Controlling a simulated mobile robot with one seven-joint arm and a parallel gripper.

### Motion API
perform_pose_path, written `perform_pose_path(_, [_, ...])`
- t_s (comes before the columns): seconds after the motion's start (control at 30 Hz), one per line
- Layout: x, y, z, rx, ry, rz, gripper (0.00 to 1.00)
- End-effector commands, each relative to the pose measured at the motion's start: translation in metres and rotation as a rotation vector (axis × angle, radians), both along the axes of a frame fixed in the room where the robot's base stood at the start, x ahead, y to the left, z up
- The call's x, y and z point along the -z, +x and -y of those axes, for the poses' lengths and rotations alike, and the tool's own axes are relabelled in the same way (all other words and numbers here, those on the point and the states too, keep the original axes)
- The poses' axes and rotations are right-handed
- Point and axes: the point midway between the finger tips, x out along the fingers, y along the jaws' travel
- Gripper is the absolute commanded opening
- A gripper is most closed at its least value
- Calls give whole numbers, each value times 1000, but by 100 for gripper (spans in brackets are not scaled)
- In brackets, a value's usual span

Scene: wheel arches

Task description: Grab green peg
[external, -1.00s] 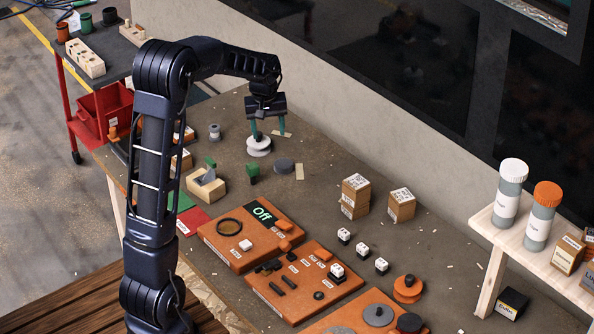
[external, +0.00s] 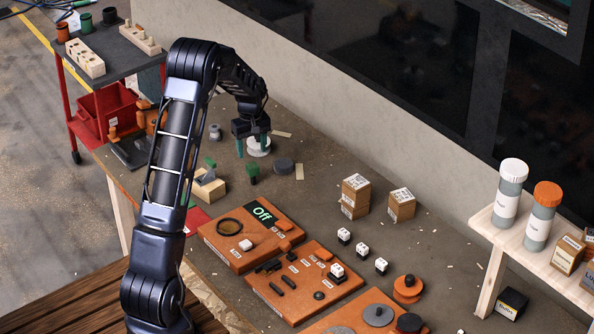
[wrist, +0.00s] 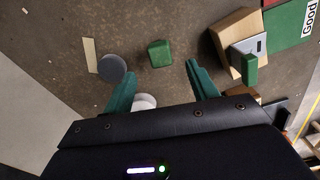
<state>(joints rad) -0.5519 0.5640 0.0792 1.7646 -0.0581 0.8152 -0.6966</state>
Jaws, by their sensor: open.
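A green peg (external: 252,170) stands on the workbench, with a darker lower part in the external view. In the wrist view its green top (wrist: 160,53) shows just beyond and between the fingertips. My gripper (external: 253,152) has teal fingers spread apart with nothing between them. It is above and slightly behind the peg in the external view; the fingers (wrist: 160,72) point toward it in the wrist view. A second green piece (wrist: 249,69) sits at a light wooden box (wrist: 238,33), also visible in the external view (external: 210,163).
A white round piece (external: 258,148) lies behind the peg, partly hidden by my fingers. A grey disc (external: 284,167) lies right of the peg. Orange boards (external: 225,255) are in front. Bare bench lies between the grey disc and the cardboard boxes (external: 355,197).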

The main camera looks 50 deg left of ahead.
Motion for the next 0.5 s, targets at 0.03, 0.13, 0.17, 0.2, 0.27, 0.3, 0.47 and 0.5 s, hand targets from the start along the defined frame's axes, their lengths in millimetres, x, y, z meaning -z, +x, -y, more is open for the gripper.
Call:
perform_pose_path(0.03, [9,0,0,0,-2,-2,58])
perform_pose_path(0.13, [19,0,0,1,-1,-1,58])
perform_pose_path(0.17, [21,0,0,1,-1,-1,58])
perform_pose_path(0.2, [23,0,0,1,0,0,58])
perform_pose_path(0.27, [26,0,0,1,0,-1,58])
perform_pose_path(0.3, [28,0,0,1,-1,-1,58])
perform_pose_path(0.47, [45,0,-2,0,-1,-1,58])
perform_pose_path(0.5, [51,0,-2,0,-2,-2,58])
